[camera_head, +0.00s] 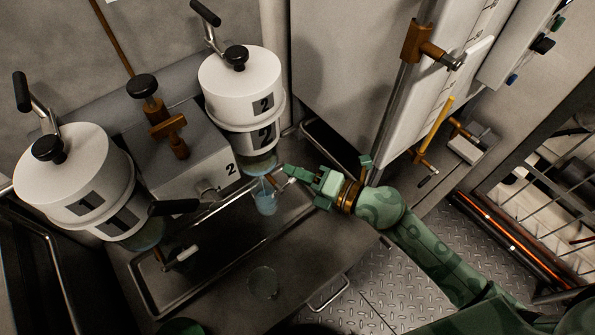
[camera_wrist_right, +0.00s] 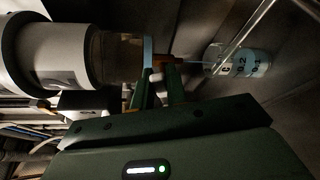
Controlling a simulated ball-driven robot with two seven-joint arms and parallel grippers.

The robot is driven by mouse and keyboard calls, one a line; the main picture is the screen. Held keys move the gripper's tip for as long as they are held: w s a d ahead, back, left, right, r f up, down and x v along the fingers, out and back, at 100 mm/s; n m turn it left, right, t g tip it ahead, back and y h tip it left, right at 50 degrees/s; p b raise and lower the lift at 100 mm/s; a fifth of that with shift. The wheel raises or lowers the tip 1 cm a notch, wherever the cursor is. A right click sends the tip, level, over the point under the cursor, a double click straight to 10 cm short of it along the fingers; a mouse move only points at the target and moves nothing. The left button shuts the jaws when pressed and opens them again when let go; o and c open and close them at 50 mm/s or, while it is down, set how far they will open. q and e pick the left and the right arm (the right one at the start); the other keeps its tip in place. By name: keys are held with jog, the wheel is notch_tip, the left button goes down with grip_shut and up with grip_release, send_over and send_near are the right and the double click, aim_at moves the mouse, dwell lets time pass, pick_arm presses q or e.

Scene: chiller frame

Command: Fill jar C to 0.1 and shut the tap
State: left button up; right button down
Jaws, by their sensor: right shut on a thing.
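Jar C (camera_wrist_right: 238,62) is a clear jar with printed marks. It stands under the tap of tank 2 (camera_head: 240,85), and it also shows in the head view (camera_head: 265,200). Bluish liquid shows in it, but I cannot read its level against the marks. A thin pale stream seems to run from the tap (camera_wrist_right: 160,62) toward the jar. My right gripper (camera_head: 287,173) is shut on the tap's small orange-brown handle, just beside the spout; it also shows in the wrist view (camera_wrist_right: 160,80). The fingers hide part of the tap. My left gripper is not in view.
Tank 1 (camera_head: 75,172) stands at the left, with a grey box (camera_head: 185,150) between the tanks. A clear glass vessel (camera_head: 263,282) stands in front of the jar. A vertical rail (camera_head: 397,100) stands behind my right arm.

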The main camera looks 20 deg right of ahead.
jog(key=shift+f+m+b, duration=0.35)
jog(key=shift+f+m, duration=0.05)
jog(key=shift+f, duration=0.1)
jog(key=shift+d+f+m+y+b, duration=0.1)
jog(key=shift+f+m+y+b, duration=0.2)
jog(key=shift+m+y+b, duration=0.15)
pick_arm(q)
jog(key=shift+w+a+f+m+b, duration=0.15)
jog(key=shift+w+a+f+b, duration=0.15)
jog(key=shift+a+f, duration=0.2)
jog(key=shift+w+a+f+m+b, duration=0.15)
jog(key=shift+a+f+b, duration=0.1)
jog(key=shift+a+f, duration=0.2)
pick_arm(e)
jog(key=m, duration=0.1)
jog(key=m+t+y, duration=0.1)
jog(key=m, duration=0.1)
jog(key=shift+f, duration=0.35)
jog(key=c, duration=1.4)
grip_release()
jog(key=shift+f, duration=0.1)
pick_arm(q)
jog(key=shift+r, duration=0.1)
